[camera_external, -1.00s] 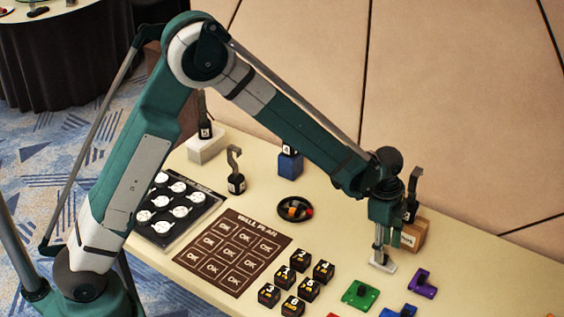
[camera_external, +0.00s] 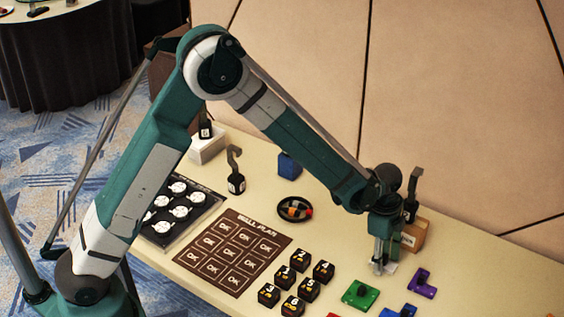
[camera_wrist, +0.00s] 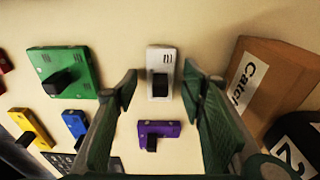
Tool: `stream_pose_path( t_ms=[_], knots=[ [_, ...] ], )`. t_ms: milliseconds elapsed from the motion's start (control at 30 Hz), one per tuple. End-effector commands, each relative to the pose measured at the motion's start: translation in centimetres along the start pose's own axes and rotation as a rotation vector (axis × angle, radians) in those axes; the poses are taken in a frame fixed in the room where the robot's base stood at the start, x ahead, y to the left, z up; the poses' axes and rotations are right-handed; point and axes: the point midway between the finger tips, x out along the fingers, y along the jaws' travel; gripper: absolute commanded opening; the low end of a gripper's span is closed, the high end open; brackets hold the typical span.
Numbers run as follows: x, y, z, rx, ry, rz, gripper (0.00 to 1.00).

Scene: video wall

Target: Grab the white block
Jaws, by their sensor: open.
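A small white block (camera_wrist: 161,58) with a dark knob lies flat on the table, in the upper middle of the wrist view. It also shows in the external view (camera_external: 391,267), partly hidden by my fingers. My gripper (camera_wrist: 158,92) is open, pointing down, with one finger to each side of the block's line and nothing between them. In the external view my gripper (camera_external: 382,266) is low over the block; I cannot tell whether it touches it.
A purple piece (camera_wrist: 160,133) lies close to the white block. Green (camera_wrist: 63,73), blue (camera_wrist: 75,123) and yellow (camera_wrist: 30,128) pieces lie to the left. A brown labelled box (camera_wrist: 270,85) stands close on the right. Numbered black cubes (camera_external: 300,261) stand left of my gripper.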

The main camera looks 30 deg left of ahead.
Motion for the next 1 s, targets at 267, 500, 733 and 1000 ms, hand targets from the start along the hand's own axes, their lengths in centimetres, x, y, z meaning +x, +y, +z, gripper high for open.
stream_pose_path(
  t_ms=[267,500,733,1000],
  knots=[
    [-0.04,-0.01,0.00,0.000,0.000,0.000,0.41],
    [-0.05,-0.01,0.00,0.000,0.000,0.000,0.32],
    [-0.05,-0.01,0.00,0.000,0.000,0.000,0.08],
    [-0.17,-0.01,-0.02,0.000,0.000,0.000,0.08]
  ],
)
